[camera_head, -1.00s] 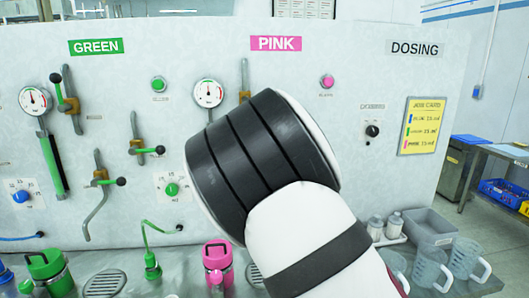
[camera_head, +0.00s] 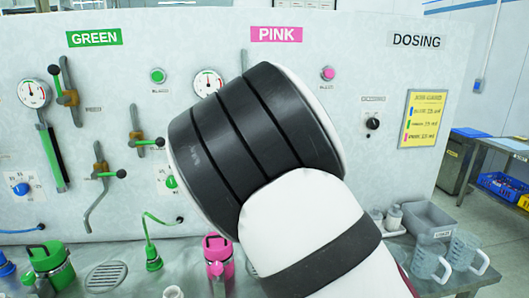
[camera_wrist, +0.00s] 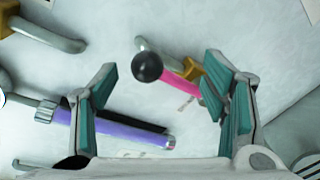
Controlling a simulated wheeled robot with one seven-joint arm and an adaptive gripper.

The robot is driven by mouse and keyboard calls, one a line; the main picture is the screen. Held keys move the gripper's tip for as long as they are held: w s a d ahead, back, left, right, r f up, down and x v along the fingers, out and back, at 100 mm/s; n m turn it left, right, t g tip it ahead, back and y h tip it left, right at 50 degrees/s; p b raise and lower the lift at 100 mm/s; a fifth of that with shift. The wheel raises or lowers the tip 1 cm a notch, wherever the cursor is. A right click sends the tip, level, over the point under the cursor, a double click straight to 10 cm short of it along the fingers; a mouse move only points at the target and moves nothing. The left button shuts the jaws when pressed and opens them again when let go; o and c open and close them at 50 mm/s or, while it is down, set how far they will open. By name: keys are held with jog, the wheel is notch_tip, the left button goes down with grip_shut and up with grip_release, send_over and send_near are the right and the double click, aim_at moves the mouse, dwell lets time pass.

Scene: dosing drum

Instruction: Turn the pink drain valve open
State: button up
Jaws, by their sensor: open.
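The pink drain valve shows in the wrist view as a pink lever (camera_wrist: 178,68) with a black ball knob (camera_wrist: 147,66) and a brass body (camera_wrist: 192,69). My gripper (camera_wrist: 158,74) is open. The knob and lever appear between its two teal-padded fingers, with the brass body near the right fingertip. I cannot tell how far the fingertips are from the lever, and I see no clear contact. In the head view my arm hides this valve and my gripper, below the PINK sign (camera_head: 276,34).
In the wrist view a purple tube (camera_wrist: 120,129) runs behind the left finger. In the head view green-handled valves (camera_head: 146,142) are on the panel at left. A pink bottle (camera_head: 217,255) and a green bottle (camera_head: 48,265) stand on the counter; clear jugs (camera_head: 430,260) stand at right.

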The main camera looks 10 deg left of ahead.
jog(key=v, duration=1)
jog(key=shift+f, duration=0.1)
jog(key=s+d+f+m+g+h, duration=0.1)
jog(key=s+d+m+g+h, duration=0.2)
jog(key=d+m, duration=0.55)
jog(key=s+d+f+m+g, duration=0.1)
jog(key=s+d+m+g, duration=0.1)
jog(key=s+d+m, duration=0.65)
jog(key=s+d+r+m+g, duration=0.1)
jog(key=s+d+m, duration=0.4)
jog(key=s, duration=0.9)
jog(key=s+d+r+m+g+h, duration=0.1)
jog(key=s+d+m+g, duration=0.2)
jog(key=s, duration=1.1)
jog(key=d+m, duration=0.3)
jog(key=shift+s+g, duration=0.2)
jog(key=shift+g, duration=0.1)
